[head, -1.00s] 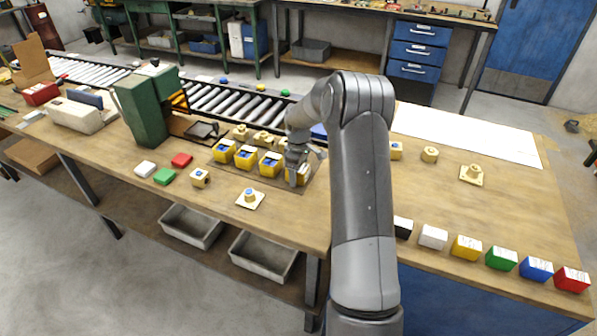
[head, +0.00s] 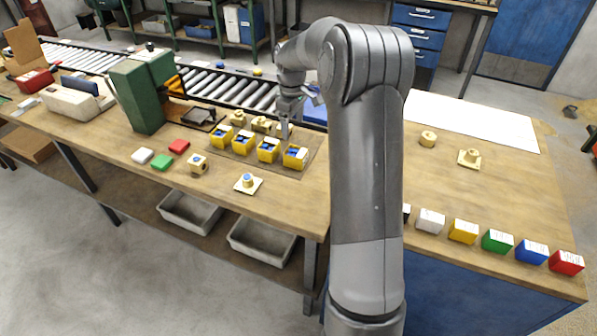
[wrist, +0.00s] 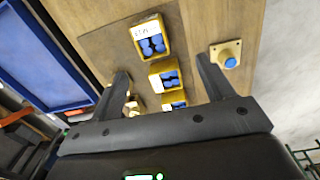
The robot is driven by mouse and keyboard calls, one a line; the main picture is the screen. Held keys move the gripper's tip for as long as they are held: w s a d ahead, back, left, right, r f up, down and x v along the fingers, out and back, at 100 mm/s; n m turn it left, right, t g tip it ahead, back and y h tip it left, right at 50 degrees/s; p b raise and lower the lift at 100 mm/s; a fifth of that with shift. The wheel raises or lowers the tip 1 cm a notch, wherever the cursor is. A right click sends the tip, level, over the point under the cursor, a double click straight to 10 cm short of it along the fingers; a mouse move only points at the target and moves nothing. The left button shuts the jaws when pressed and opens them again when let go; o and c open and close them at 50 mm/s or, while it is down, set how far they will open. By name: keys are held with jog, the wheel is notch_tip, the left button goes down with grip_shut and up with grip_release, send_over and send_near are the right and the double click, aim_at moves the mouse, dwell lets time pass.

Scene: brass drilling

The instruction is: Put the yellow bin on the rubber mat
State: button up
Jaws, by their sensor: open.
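Several yellow bins with blue pieces inside stand in a row on the dark rubber mat (head: 307,141). The rightmost yellow bin (head: 295,157) is upright at the mat's right end. In the wrist view this end bin (wrist: 150,42), with a white label, sits on the mat (wrist: 108,45) just beyond my fingers. My gripper (head: 286,132) is above and behind this bin, apart from it. In the wrist view my gripper (wrist: 163,72) is open, with nothing between its fingers. Parts of the farther bins are hidden behind the gripper body in the wrist view.
Brass parts (head: 262,124) stand behind the bins, close to my gripper. A blue tray (wrist: 42,52) lies beyond them. A flanged brass part (head: 248,183) is in front. A green machine (head: 140,95) stands left. Coloured boxes (head: 497,241) line the right front edge.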

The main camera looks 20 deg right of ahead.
jog(key=s+a+r+m+t+h, duration=0.1)
jog(key=s+a+r+m, duration=0.1)
jog(key=s+a+r, duration=0.4)
jog(key=s+a+r+m+t, duration=0.1)
jog(key=s+a+r+m, duration=0.15)
jog(key=s+r, duration=0.7)
jog(key=s+a+f+m+t, duration=0.1)
jog(key=s+a+m, duration=0.1)
jog(key=s, duration=0.9)
jog(key=s+a+f+m+t+y, duration=0.1)
jog(key=s+a+m+t, duration=0.1)
jog(key=s, duration=0.9)
jog(key=shift+a+f, duration=0.3)
jog(key=shift+f, duration=0.1)
